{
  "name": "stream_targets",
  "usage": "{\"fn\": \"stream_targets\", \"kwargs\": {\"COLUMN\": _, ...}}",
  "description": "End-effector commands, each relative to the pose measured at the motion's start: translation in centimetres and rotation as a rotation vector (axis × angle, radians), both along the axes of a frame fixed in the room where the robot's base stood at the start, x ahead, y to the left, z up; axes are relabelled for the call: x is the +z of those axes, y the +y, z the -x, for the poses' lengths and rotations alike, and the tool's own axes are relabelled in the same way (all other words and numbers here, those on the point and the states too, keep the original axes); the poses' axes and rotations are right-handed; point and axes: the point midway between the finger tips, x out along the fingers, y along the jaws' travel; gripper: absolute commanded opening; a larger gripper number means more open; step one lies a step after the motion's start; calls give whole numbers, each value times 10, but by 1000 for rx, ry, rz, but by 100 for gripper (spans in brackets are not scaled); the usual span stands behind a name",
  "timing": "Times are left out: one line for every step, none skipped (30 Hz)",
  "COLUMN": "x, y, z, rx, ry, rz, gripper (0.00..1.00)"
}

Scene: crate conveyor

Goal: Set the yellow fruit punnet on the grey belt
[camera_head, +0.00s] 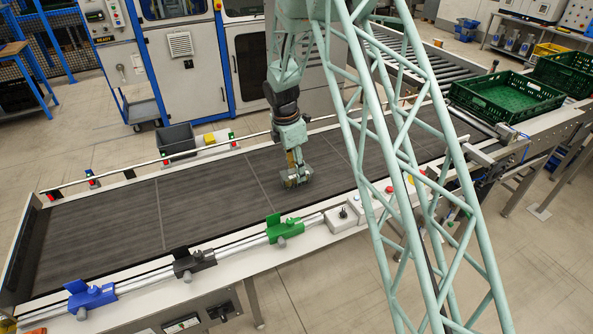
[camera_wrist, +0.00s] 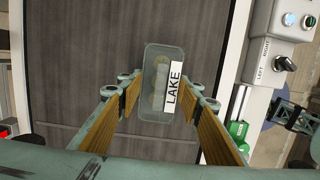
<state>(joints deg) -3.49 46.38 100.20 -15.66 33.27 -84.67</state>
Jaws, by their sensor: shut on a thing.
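My gripper (camera_head: 294,166) is over the far half of the grey belt (camera_head: 215,192), pointing down. It is shut on a small clear punnet (camera_wrist: 157,107) with a white label reading LAKE. The contents look pale and greyish; I cannot make out yellow. In the wrist view the punnet lies between the two tan-padded fingers (camera_wrist: 163,85), with bare belt (camera_wrist: 80,60) around it. In the head view the punnet (camera_head: 299,181) is small and partly covered by the fingers. It is on the belt or just above it; I cannot tell which.
Blue (camera_head: 92,297), dark grey (camera_head: 193,262) and green (camera_head: 286,229) clamps line the near rail. A control box (camera_head: 345,217) with a knob is beside them. A grey bin (camera_head: 176,139) stands beyond the far rail. Green crates (camera_head: 507,96) are at right. The belt's left is clear.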

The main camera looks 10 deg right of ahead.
Motion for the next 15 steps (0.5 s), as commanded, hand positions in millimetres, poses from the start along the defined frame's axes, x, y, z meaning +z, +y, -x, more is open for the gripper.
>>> {"fn": "stream_targets", "kwargs": {"x": 0, "y": 0, "z": 0, "rx": 0, "ry": 0, "rz": 0, "gripper": 23}}
{"fn": "stream_targets", "kwargs": {"x": 0, "y": 0, "z": 0, "rx": 0, "ry": 0, "rz": 0, "gripper": 23}}
{"fn": "stream_targets", "kwargs": {"x": 0, "y": 0, "z": 0, "rx": 0, "ry": 0, "rz": 0, "gripper": 23}}
{"fn": "stream_targets", "kwargs": {"x": 0, "y": 0, "z": 0, "rx": 0, "ry": 0, "rz": 0, "gripper": 23}}
{"fn": "stream_targets", "kwargs": {"x": 0, "y": 0, "z": 0, "rx": 0, "ry": 0, "rz": 0, "gripper": 23}}
{"fn": "stream_targets", "kwargs": {"x": -1, "y": 0, "z": 0, "rx": 0, "ry": 0, "rz": 0, "gripper": 23}}
{"fn": "stream_targets", "kwargs": {"x": -2, "y": 0, "z": 0, "rx": 0, "ry": 0, "rz": 0, "gripper": 23}}
{"fn": "stream_targets", "kwargs": {"x": -2, "y": 0, "z": 0, "rx": 0, "ry": 0, "rz": 0, "gripper": 23}}
{"fn": "stream_targets", "kwargs": {"x": -3, "y": 0, "z": 0, "rx": 0, "ry": 0, "rz": 0, "gripper": 35}}
{"fn": "stream_targets", "kwargs": {"x": -2, "y": 0, "z": 0, "rx": 0, "ry": 0, "rz": 0, "gripper": 37}}
{"fn": "stream_targets", "kwargs": {"x": -2, "y": 0, "z": 0, "rx": 0, "ry": 0, "rz": 0, "gripper": 40}}
{"fn": "stream_targets", "kwargs": {"x": -2, "y": 0, "z": 0, "rx": 0, "ry": 0, "rz": 0, "gripper": 44}}
{"fn": "stream_targets", "kwargs": {"x": -2, "y": 0, "z": 0, "rx": 0, "ry": 0, "rz": 0, "gripper": 46}}
{"fn": "stream_targets", "kwargs": {"x": -2, "y": 0, "z": 0, "rx": 0, "ry": 0, "rz": 0, "gripper": 47}}
{"fn": "stream_targets", "kwargs": {"x": -2, "y": 0, "z": 0, "rx": 0, "ry": 0, "rz": 0, "gripper": 47}}
